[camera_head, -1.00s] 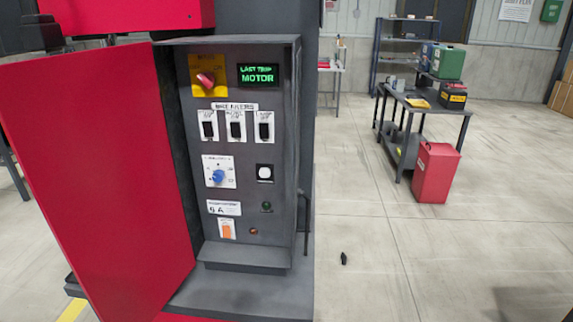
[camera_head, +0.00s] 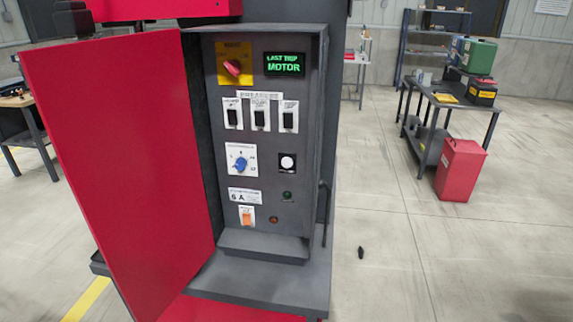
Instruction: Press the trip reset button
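The dark grey control panel (camera_head: 262,206) stands open in the camera_head view. A display (camera_head: 285,64) at its top right reads "LAST TRIP MOTOR" in green. A white round button (camera_head: 287,162) on a black plate sits right of the blue rotary knob (camera_head: 240,164); I cannot read a label on it. An orange rocker (camera_head: 247,218) sits low on the panel, with a small dark green lamp (camera_head: 287,196) and a dim orange-red lamp (camera_head: 274,220) to its right. Neither of my grippers is in view.
The red door (camera_head: 125,170) hangs open on the panel's left. A red-and-yellow switch (camera_head: 233,66) and three breakers (camera_head: 260,115) sit above the knob. A ledge (camera_head: 265,280) juts out below. A workbench (camera_head: 450,105) and red bin (camera_head: 461,170) stand right; floor between is mostly clear.

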